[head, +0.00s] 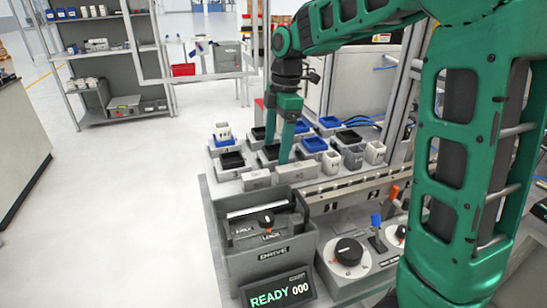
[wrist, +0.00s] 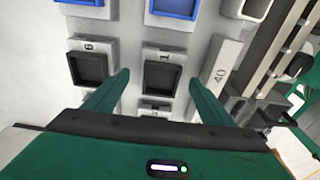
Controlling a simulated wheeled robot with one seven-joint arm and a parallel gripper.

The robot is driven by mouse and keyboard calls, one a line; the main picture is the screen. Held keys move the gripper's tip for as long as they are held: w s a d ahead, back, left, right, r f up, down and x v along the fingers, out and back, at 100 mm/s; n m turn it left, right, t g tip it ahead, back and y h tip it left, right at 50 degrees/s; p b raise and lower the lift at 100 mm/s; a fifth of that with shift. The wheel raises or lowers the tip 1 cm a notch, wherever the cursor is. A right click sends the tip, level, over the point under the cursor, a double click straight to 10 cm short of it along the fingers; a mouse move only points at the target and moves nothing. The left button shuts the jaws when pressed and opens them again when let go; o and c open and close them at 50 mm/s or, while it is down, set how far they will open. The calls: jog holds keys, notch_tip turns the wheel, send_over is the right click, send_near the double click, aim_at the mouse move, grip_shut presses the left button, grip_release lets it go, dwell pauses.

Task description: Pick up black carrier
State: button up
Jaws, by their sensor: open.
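In the wrist view a black carrier (wrist: 161,78), a small square open-topped tray on a grey base, lies between the fingers of my gripper (wrist: 160,77). The fingers stand open on its left and right sides, with no clear contact visible. A second black carrier (wrist: 88,68) sits to its left, outside the left finger. In the head view my gripper (head: 284,158) points down among the carriers. One black carrier (head: 269,153) shows close beside the fingers, partly hidden by them. Another black carrier (head: 231,160) sits to the left.
Blue carriers (head: 314,144) and white and grey cups (head: 375,152) stand close around the gripper. A grey box marked drive (head: 270,254) and a dial panel (head: 348,255) stand in front. A rail (head: 350,180) runs along the right. The floor at left is clear.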

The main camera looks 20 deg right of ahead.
jog(key=shift+a+f, duration=0.1)
jog(key=shift+f, duration=0.85)
jog(key=c, duration=1.4)
